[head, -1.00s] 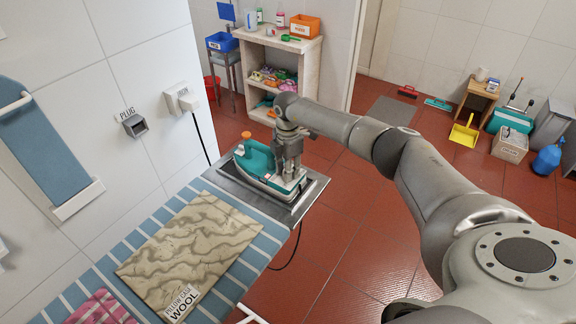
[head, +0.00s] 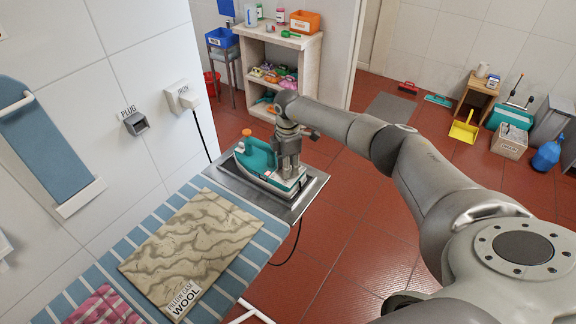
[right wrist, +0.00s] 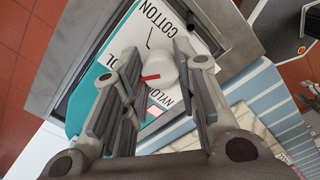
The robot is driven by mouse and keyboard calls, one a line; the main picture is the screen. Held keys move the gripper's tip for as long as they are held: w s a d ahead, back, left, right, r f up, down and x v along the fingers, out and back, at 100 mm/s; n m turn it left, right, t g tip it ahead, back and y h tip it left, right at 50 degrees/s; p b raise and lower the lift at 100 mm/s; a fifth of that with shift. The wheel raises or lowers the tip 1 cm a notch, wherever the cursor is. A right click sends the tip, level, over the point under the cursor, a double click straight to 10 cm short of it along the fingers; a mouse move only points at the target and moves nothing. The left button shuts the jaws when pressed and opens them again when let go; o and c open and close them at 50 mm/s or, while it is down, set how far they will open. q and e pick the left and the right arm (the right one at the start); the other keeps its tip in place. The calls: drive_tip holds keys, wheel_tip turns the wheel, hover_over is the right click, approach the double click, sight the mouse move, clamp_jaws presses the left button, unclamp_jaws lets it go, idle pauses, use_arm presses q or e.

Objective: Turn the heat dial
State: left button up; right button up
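A teal and white iron (head: 262,160) with an orange cap rests on a metal plate (head: 312,185) at the end of the ironing board. My right gripper (head: 288,172) points down over its white end. In the right wrist view, a white heat dial (right wrist: 161,68) with a red pointer sits on a white panel (right wrist: 172,38) printed COTTON, NYLON and a partly hidden word ending in OL. The red pointer lies on the dial's left. My right fingers are apart, one on each side of the dial; I cannot tell whether they touch it. My left gripper is out of view.
A patterned cloth (head: 190,245) labelled PILLOW CASE WOOL lies on the striped board (head: 225,285), with a pink cloth (head: 105,305) at its near end. A wall plug (head: 135,123) and the iron's socket (head: 183,97) are at left. A shelf (head: 300,60) stands behind.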

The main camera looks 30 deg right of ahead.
drive_tip(key=o, duration=0.4)
drive_tip(key=shift+r, duration=0.15)
wheel_tip(320, 180, up, 12)
idle(0.3)
drive_tip(key=shift+f, duration=0.2)
